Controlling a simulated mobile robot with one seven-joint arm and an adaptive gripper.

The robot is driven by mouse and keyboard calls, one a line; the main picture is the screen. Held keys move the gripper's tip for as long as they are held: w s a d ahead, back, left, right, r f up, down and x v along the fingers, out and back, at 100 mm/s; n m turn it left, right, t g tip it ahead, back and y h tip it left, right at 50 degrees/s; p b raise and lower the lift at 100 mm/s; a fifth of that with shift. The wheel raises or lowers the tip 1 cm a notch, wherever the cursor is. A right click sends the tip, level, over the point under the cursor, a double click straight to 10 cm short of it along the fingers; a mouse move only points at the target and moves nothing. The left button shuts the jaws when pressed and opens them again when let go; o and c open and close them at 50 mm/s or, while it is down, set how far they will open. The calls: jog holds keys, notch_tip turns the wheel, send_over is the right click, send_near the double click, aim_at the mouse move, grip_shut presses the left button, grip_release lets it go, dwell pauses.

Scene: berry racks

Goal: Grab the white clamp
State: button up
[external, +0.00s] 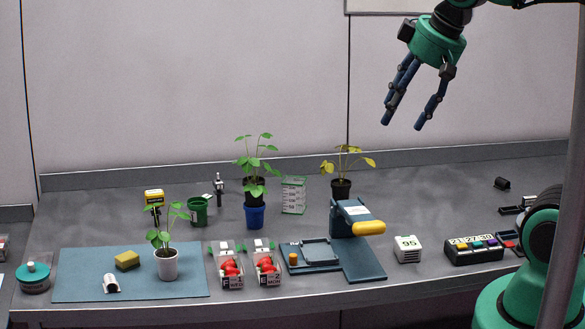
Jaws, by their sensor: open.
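A small white piece with a dark arched opening (111,284), which looks like the white clamp, lies on the front left of the blue mat (80,262). My gripper (402,122) is open and empty, with its dark blue fingers pointing down. It hangs high above the back of the table at the upper right, far from the white piece. Nothing hides the white piece in this view.
A yellow sponge (127,260) and a white-potted plant (166,265) share the mat. Two punnets of red berries (231,268) stand right of it, then a blue press with a yellow handle (368,228). Potted plants (255,215) stand behind. The back right table is fairly clear.

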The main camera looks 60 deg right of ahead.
jog(key=w+a+r+m+g+p, duration=0.1)
jog(key=w+a+r, duration=0.1)
jog(key=w, duration=0.6)
jog(key=w+a+r+m+p, duration=0.1)
jog(key=w+a+r+m, duration=0.1)
jog(key=w, duration=0.6)
jog(key=m+g+p, duration=0.4)
jog(key=m+p, duration=0.1)
jog(key=m, duration=0.3)
send_over(110, 277)
notch_tip(110, 277, down, 32)
jog(key=f, duration=0.1)
jog(key=shift+r, duration=0.25)
jog(key=shift+f, duration=0.1)
jog(key=shift+f+b, duration=0.3)
jog(key=shift+f, duration=3.9)
